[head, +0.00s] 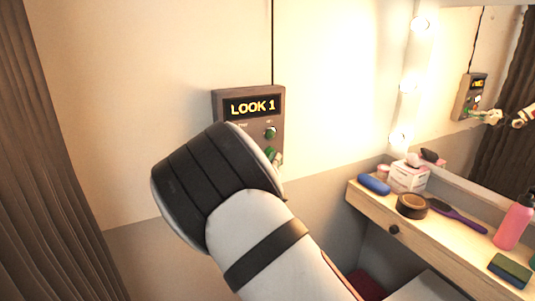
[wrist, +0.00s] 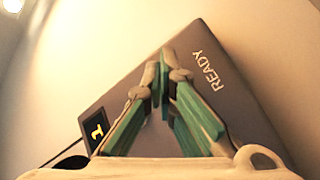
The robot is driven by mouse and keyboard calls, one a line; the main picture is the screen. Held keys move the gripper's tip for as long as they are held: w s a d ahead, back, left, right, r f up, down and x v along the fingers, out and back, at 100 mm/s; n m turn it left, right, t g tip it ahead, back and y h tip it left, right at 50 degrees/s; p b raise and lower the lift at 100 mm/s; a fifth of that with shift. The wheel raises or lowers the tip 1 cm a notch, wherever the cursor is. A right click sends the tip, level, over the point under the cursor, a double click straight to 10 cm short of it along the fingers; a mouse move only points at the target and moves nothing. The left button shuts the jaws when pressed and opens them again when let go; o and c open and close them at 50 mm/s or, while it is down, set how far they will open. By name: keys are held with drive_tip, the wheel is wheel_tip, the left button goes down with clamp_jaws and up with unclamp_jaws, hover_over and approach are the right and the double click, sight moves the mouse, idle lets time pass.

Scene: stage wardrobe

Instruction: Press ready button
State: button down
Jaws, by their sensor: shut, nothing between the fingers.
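A dark wall panel (head: 220,102) hangs on the pale wall with a lit display (head: 251,107) reading "LOOK 1". A small round button (head: 270,133) shows below the display at the right. In the wrist view the panel (wrist: 245,95) appears turned, with the word READY (wrist: 208,70) on its face. My gripper (wrist: 164,62) has its green fingers together at the tips, empty, in front of the panel beside that word. No ready button is visible there; the fingers may hide it. I cannot tell whether the tips touch the panel. In the head view my wrist covers the panel's lower left.
At the right is a wooden dressing table (head: 372,207) with a blue case (head: 374,184), a tissue box (head: 408,176), a purple brush (head: 460,217) and a pink bottle (head: 513,222). A lit mirror (head: 450,100) is above it. A dark curtain (head: 50,170) hangs at the left.

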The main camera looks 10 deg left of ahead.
drive_tip(key=shift+w+a, duration=0.2)
drive_tip(key=shift+w, duration=0.15)
idle(0.4)
drive_tip(key=shift+s, duration=0.15)
drive_tip(key=shift+s+d+p, duration=0.45)
drive_tip(key=shift+s, duration=0.15)
idle(0.3)
drive_tip(key=s+d+p, duration=0.1)
drive_tip(key=s, duration=0.1)
drive_tip(key=s+d+p, duration=0.1)
drive_tip(key=s+p, duration=0.1)
drive_tip(key=shift+d, duration=0.4)
drive_tip(key=shift+d, duration=0.1)
idle(0.5)
